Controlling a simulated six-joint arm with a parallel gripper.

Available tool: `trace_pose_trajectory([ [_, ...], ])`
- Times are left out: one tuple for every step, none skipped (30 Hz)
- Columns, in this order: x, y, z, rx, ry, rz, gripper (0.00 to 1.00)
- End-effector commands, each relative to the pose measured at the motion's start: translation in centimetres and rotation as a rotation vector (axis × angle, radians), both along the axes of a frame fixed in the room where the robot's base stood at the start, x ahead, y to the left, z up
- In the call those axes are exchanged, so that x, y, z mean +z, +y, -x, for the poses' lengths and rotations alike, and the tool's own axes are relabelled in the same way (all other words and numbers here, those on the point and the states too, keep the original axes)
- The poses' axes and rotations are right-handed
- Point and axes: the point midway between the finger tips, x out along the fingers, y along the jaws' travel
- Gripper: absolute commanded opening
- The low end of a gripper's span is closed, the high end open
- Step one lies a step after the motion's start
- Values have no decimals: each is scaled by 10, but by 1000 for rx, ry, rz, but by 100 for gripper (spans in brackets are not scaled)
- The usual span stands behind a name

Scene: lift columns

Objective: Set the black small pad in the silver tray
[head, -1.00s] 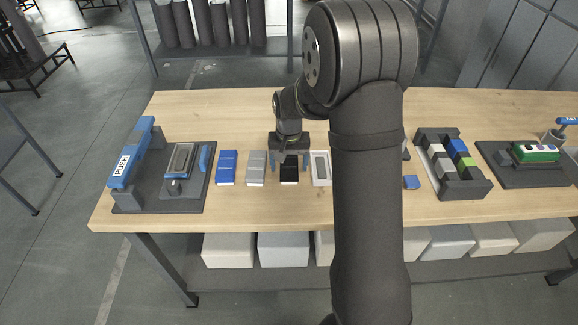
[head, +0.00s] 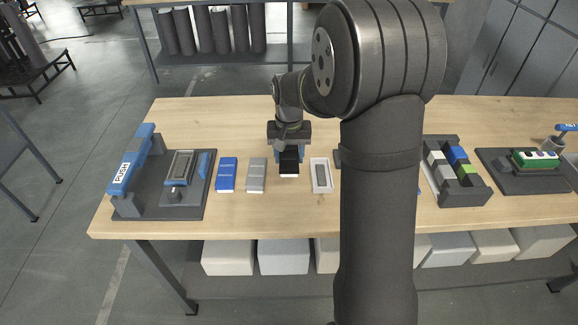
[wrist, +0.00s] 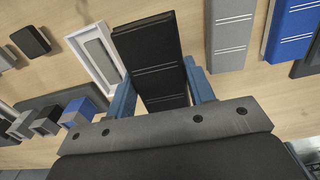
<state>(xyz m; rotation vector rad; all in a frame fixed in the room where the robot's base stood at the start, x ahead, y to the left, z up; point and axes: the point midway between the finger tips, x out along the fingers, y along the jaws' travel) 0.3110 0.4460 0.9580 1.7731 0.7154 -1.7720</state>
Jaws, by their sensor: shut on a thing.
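My gripper (head: 289,158) is shut on a black flat block (head: 289,168) with light stripes, which I take as the black pad. In the wrist view the blue fingers of the gripper (wrist: 162,88) press on both long sides of the black block (wrist: 155,50). It appears raised a little above the table. A white-rimmed tray with a grey inside (head: 321,175) lies just right of the block. A smaller black rounded pad (wrist: 30,40) lies farther off in the wrist view.
A silver block (head: 256,175) and a blue block (head: 227,174) lie left of the gripper. The fixture has a blue PUSH bar (head: 131,160). A rack of coloured blocks (head: 455,172) and a green-topped unit (head: 535,159) stand right. My arm hides part of the table.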

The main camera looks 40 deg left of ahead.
Motion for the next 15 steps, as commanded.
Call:
trace_pose_trajectory([
  [10,1,0,0,-1,-3,25],
  [16,1,0,0,-2,-3,25],
  [22,1,0,0,-1,-3,25],
  [25,1,0,0,-2,-2,25],
  [29,2,0,1,-1,-1,25],
  [32,5,2,2,-1,-1,25],
  [35,9,3,3,-1,-1,25],
  [37,14,5,5,-1,-1,25],
  [39,23,10,6,0,0,25],
  [40,31,13,7,-1,-1,25],
  [41,41,18,10,-1,-1,25],
  [42,55,25,11,0,0,25],
  [43,67,32,13,0,0,25],
  [43,79,40,15,0,0,25],
  [44,96,51,16,1,1,25],
])
